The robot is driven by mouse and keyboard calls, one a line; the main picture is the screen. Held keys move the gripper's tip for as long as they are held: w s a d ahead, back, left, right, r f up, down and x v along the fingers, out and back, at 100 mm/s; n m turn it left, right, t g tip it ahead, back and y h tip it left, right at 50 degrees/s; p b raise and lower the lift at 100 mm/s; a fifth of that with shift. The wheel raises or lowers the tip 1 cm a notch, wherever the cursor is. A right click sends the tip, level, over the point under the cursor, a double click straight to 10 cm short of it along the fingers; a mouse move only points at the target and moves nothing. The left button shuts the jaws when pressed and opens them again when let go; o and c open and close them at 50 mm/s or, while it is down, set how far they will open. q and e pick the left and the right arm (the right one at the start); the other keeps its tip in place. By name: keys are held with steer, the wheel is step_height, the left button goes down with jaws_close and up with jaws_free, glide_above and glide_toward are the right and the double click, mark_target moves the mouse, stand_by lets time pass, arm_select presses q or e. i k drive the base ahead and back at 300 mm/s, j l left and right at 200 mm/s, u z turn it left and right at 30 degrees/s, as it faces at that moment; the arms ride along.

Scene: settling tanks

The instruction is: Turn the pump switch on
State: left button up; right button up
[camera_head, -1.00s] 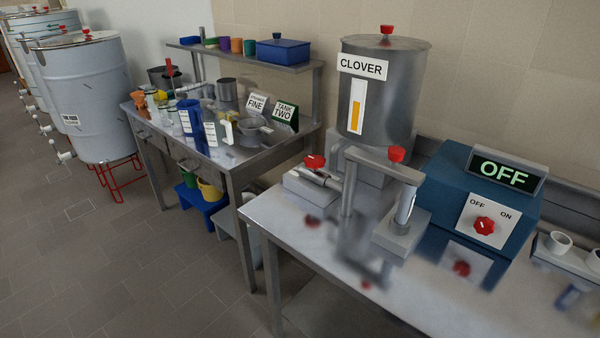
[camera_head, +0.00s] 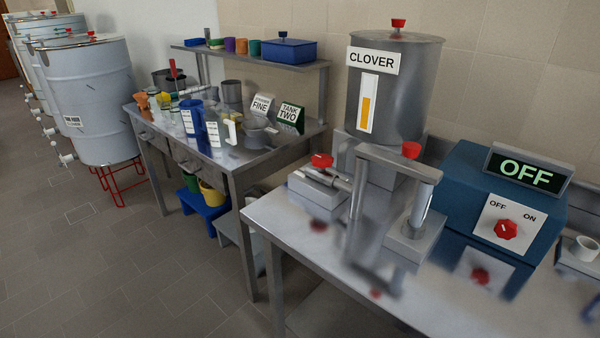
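The pump switch is a red knob (camera_head: 507,229) on a white plate (camera_head: 498,212) marked OFF at left and ON at right. The knob's pale mark points up and left, toward OFF. The plate is on the front of a blue pump box (camera_head: 465,190) on the right of the steel table. A display (camera_head: 526,172) on top of the box reads OFF in green. Neither of my grippers is in view.
A steel tank labelled CLOVER (camera_head: 405,100) stands left of the box. A pipe with red-handled valves (camera_head: 411,150) stands before it. The steel table's (camera_head: 300,235) front left is clear. A second bench (camera_head: 240,165) holds jugs and signs. Large drums (camera_head: 90,100) stand far left.

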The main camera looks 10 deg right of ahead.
mark_target(505, 229)
steer(key=z, duration=1.55)
steer(key=j+u, duration=0.2)
steer(key=j, duration=1.05)
steer(key=k, duration=0.05)
